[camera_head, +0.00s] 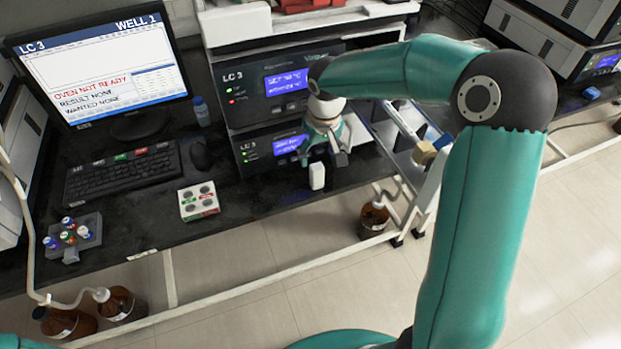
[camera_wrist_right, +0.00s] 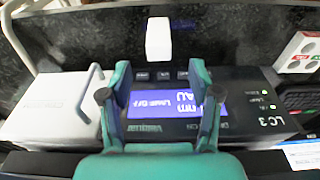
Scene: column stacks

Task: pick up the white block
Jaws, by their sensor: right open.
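The white block (camera_head: 317,176) is a small upright block on the black bench, in front of the lower LC 3 unit. It also shows at the top middle of the right wrist view (camera_wrist_right: 158,39), with nothing covering it there. My right gripper (camera_head: 326,152) is open and empty, just behind and above the block in the head view. In the right wrist view, its two fingers (camera_wrist_right: 160,93) are spread apart, and the block lies beyond the tips without contact. My left gripper is in neither view.
The LC 3 instrument stack (camera_head: 276,85) stands close behind the block. A white four-hole holder (camera_head: 198,201), a keyboard (camera_head: 122,171) and a vial rack (camera_head: 72,238) sit to the left. The bench's front edge (camera_head: 230,226) is near. Bench around the block is clear.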

